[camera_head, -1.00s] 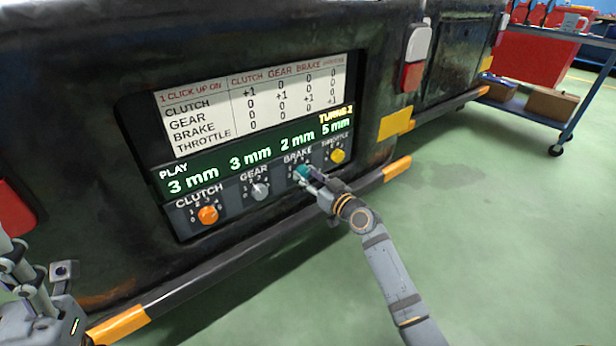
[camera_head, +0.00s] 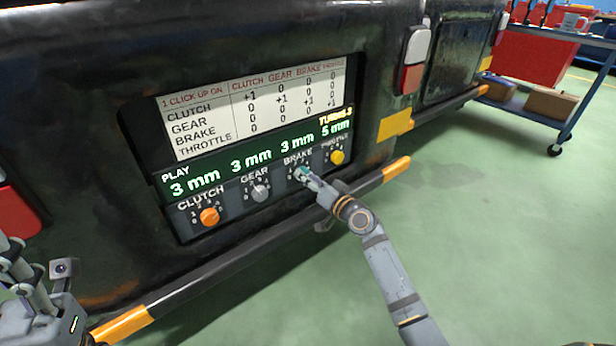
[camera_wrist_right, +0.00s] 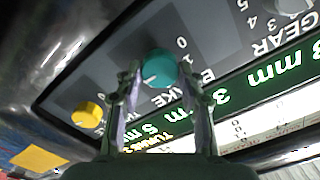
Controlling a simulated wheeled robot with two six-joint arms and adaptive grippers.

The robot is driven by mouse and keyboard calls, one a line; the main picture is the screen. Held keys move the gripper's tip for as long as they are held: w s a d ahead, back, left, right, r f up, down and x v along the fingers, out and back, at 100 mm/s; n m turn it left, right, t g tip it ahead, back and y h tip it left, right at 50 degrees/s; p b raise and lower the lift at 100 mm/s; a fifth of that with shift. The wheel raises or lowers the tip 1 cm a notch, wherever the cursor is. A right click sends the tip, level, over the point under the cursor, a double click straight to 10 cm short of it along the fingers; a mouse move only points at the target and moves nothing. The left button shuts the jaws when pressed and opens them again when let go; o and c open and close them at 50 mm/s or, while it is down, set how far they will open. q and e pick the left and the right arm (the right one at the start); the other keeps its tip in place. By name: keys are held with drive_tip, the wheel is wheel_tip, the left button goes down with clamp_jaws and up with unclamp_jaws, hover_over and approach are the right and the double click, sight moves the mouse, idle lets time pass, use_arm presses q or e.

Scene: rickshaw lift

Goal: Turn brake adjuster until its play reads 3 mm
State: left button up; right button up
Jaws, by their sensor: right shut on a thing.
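The teal brake adjuster (camera_head: 300,173) sits on the panel under the brake readout (camera_head: 297,145), which shows 3 mm. My right gripper (camera_head: 309,178) is at it, shut on the knob. In the right wrist view the teal knob (camera_wrist_right: 160,68) lies between the two fingers of my right gripper (camera_wrist_right: 162,78). The knob's scale is partly hidden by the fingers. Clutch and gear readouts show 3 mm, throttle 5 mm. My left gripper (camera_head: 18,268) is at the lower left, away from the panel; its opening is unclear.
The orange clutch knob (camera_head: 209,216), grey gear knob (camera_head: 260,193) and yellow throttle knob (camera_head: 337,157) stand beside the brake knob. A white chart (camera_head: 250,115) is above the readouts. A black bumper bar (camera_head: 240,254) runs below. Green floor is free at right, before a blue cart (camera_head: 560,115).

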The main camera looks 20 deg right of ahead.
drive_tip(key=shift+m, duration=0.6)
drive_tip(key=o, duration=1.2)
drive_tip(key=shift+s+d, duration=0.1)
drive_tip(key=shift+s, duration=0.05)
drive_tip(key=v, duration=1.1)
drive_tip(key=shift+s+d, duration=0.1)
drive_tip(key=shift+s, duration=0.3)
